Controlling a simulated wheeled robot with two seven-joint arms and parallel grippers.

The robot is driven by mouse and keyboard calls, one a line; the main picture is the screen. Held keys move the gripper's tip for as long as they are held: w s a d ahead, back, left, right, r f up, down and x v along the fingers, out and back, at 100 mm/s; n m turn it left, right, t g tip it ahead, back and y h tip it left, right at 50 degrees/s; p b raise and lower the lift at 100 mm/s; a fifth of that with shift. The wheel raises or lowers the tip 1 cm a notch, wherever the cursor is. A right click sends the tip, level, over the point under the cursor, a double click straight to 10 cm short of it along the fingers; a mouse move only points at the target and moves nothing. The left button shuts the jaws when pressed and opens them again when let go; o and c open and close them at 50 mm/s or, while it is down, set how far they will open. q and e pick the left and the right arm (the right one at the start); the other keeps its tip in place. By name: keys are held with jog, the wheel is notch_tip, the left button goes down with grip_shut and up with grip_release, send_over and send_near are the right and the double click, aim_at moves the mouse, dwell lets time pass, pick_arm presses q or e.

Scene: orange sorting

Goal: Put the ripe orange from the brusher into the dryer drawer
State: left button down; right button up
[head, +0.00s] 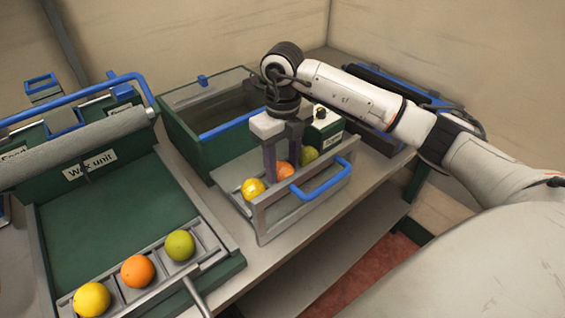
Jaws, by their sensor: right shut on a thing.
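An open grey drawer with a blue handle (322,184) stands out from a green machine in the middle. In it are a yellow fruit (253,189), an orange-coloured fruit (285,171) and a green fruit (308,155). My right gripper (282,173) points down into the drawer and is shut on the orange-coloured fruit, partly hidden by the fingers. My left gripper is out of view. I cannot tell which machine is the brusher.
A green machine labelled "Wax unit" (85,168) with a grey roller stands at left. Its front tray holds a yellow (91,299), an orange (137,271) and a green fruit (180,245). A green bin (208,107) is behind the drawer. The table edge lies in front.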

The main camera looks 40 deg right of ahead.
aim_at(282, 164)
jog(key=shift+f, duration=0.15)
jog(key=o, duration=1.2)
notch_tip(282, 164, up, 12)
jog(key=shift+r, duration=0.2)
